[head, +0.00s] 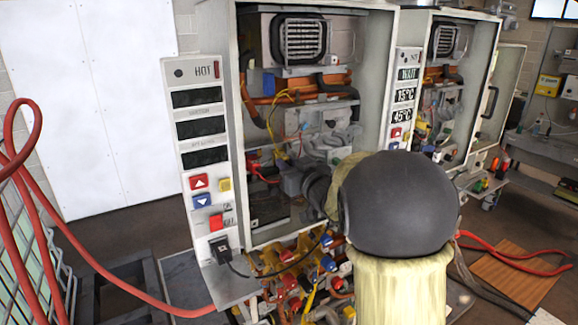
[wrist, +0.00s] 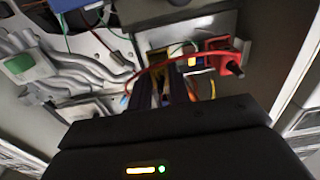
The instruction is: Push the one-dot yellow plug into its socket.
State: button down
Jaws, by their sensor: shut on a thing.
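In the wrist view, my gripper (wrist: 164,84) reaches into the open heater cabinet, its two dark fingers close together. They are shut on a small yellow piece (wrist: 161,72), mostly hidden between the fingers; it appears to be the yellow plug, but no dot can be made out. A pale yellowish part (wrist: 156,52) lies just beyond the fingertips; whether it is the socket, and whether the plug touches it, I cannot tell. In the head view, my arm hides the plug, and my dark gripper body shows at the cabinet's lower opening.
A red fitting (wrist: 222,60) with a red cable sits right of the fingers. Grey pipes and a green-marked connector (wrist: 20,64) are on the left. The cabinet (head: 247,215) walls bound both sides. Coloured valves (head: 290,282) crowd below it. A second open heater (head: 483,75) stands at right.

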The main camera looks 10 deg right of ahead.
jog(key=c, duration=1.2)
grip_release()
jog(key=shift+c, duration=0.2)
jog(key=b+v, duration=0.5)
jog(key=v, duration=1.2)
jog(key=shift+s+b, duration=0.15)
jog(key=shift+b, duration=0.2)
